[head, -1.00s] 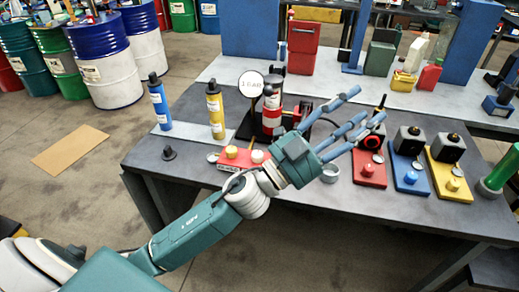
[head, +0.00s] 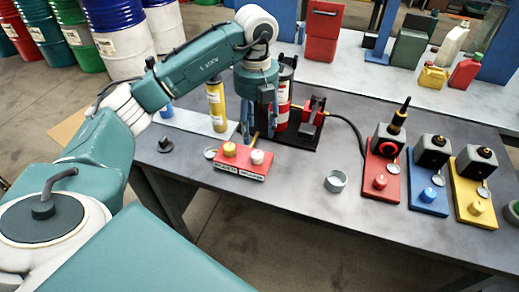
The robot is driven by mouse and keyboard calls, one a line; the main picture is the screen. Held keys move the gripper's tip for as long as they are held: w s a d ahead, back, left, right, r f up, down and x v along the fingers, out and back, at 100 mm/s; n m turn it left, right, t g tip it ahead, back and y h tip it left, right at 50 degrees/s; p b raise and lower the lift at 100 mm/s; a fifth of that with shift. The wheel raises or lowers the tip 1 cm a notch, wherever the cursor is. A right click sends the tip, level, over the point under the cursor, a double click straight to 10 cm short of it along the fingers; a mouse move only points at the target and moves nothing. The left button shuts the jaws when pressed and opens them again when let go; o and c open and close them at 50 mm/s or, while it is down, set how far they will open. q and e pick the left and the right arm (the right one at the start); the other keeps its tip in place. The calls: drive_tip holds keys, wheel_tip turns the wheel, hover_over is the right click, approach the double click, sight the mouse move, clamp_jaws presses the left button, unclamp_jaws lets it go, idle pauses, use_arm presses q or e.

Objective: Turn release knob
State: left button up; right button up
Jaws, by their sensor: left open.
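A red box (head: 231,171) with a yellow knob (head: 230,149) and a white knob (head: 257,157) lies near the front of the grey table; its front lettering is too small to read. I cannot tell which part is the release knob. My left gripper (head: 258,118) points down, open, with blue fingers just behind the box, in front of a red-and-white cylinder (head: 283,101). I see nothing held between the fingers. The round white gauge is hidden behind my arm and gripper. My right gripper is out of view.
A yellow bottle (head: 216,106) stands left of the gripper. A red device (head: 313,112) with a black hose stands to the right. A grey ring (head: 335,181), then red (head: 382,165), blue (head: 429,194) and yellow (head: 465,199) stations follow. The table between box and ring is clear.

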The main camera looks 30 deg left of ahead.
sight(257, 154)
use_arm(q)
wheel_tip(257, 154, down, 9)
drive_tip(key=shift+d+r+p, duration=0.1)
drive_tip(key=shift+p, duration=1)
drive_tip(key=shift+f, duration=0.7)
drive_tip(key=c, duration=1.2)
drive_tip(key=shift+o, duration=0.2)
